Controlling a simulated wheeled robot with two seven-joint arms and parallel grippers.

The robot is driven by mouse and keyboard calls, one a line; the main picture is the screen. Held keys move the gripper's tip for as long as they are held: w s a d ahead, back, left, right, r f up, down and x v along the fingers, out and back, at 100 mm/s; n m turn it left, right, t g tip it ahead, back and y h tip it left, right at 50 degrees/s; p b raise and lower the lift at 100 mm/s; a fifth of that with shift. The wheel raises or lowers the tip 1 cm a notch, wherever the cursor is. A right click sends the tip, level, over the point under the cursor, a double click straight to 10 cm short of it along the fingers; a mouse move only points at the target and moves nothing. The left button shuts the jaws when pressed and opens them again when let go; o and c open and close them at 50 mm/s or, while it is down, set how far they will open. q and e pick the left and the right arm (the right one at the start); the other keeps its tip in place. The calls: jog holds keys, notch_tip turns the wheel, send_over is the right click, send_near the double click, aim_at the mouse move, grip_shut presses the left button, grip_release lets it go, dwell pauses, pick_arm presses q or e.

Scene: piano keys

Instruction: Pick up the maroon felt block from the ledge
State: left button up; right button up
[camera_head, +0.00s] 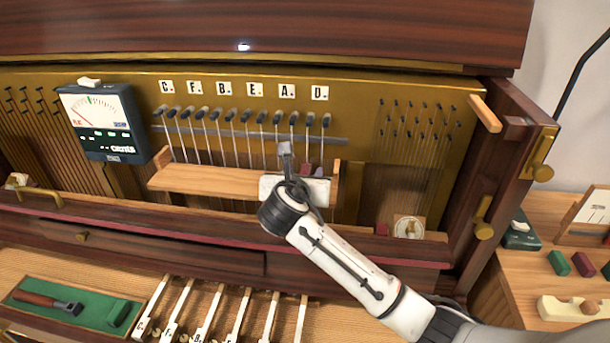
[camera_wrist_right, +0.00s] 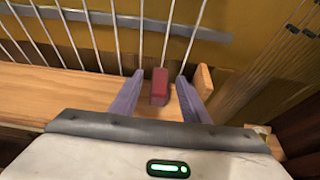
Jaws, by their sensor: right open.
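The maroon felt block (camera_wrist_right: 159,86) stands on the wooden ledge (camera_wrist_right: 60,92), near its right end, in the right wrist view. My right gripper (camera_wrist_right: 157,99) is open, with one finger on each side of the block. Narrow gaps show between the block and both fingers, so it is not clasped. In the head view my right gripper (camera_head: 302,162) is over the right part of the ledge (camera_head: 205,181). It hides most of the block there. My left gripper is not in view.
Thin wires with dark heads (camera_head: 245,118) rise just behind the ledge. A meter (camera_head: 103,122) hangs at left. A wooden end piece (camera_wrist_right: 203,82) bounds the ledge at right.

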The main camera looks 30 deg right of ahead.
grip_shut()
